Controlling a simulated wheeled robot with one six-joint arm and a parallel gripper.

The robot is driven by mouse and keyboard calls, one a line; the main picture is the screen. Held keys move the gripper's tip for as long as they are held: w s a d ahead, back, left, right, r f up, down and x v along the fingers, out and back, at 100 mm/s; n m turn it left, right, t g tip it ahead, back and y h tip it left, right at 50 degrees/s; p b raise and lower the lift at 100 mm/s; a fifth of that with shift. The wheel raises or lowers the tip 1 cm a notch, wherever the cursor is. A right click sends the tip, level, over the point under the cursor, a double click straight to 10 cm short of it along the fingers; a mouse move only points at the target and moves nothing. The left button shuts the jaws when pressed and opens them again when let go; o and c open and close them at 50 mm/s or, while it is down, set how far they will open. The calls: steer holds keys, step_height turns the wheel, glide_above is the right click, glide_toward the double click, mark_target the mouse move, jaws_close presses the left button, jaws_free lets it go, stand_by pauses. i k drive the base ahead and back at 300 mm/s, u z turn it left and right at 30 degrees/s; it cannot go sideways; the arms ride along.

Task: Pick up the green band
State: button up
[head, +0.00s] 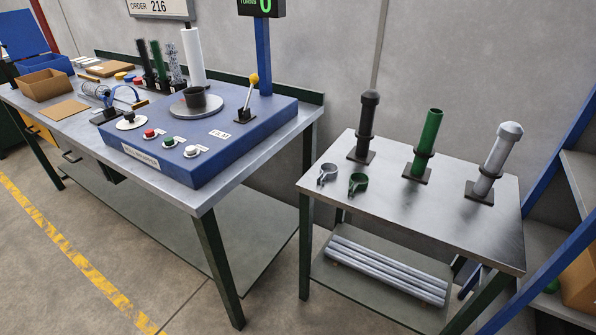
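The green band (357,183) is a small dark green ring-shaped clamp. It lies on the left part of the small metal table (318,205), near its front left edge. A grey band (327,173) of similar shape lies just to its left, apart from it. Nothing covers the green band. My gripper is not in view.
A black post (365,128), a green post (428,143) and a grey post (498,150) stand behind and right of the bands. Grey tubes (385,270) lie on the lower shelf. A workbench with a blue console (215,135) stands left. Floor between the tables is clear.

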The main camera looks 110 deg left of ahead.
mark_target(359, 175)
steer(key=u, duration=2.9)
